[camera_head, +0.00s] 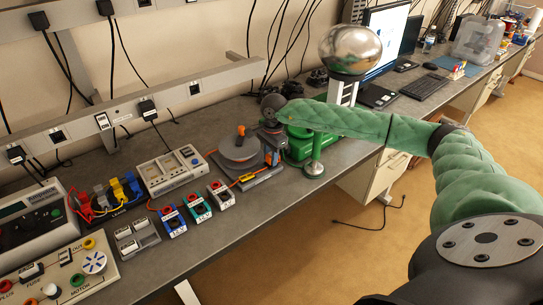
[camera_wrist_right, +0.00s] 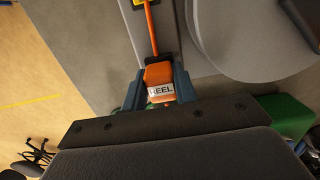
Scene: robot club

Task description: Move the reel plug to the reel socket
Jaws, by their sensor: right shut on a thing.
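My right gripper (camera_head: 271,140) is at the right side of the reel, low over the bench. In the wrist view its fingers (camera_wrist_right: 158,88) are shut on the orange reel plug (camera_wrist_right: 159,75), which has a white label reading "REEL". An orange cable (camera_wrist_right: 150,30) runs from the plug to a yellow piece. In the head view the plug is mostly hidden by the gripper. The grey cable reel (camera_head: 238,147) with an orange knob stands beside it. A blue, a green and a grey socket block stand to its left; their labels are too small to read, so I cannot tell the reel socket. My left gripper is not in view.
The blue block (camera_head: 172,222), green block (camera_head: 198,208) and grey block (camera_head: 221,195) stand along the bench front. A meter box (camera_head: 168,172) is behind them. A wall rail with black plugs (camera_head: 147,109) runs above. A silver sphere (camera_head: 350,49) stands near the monitor.

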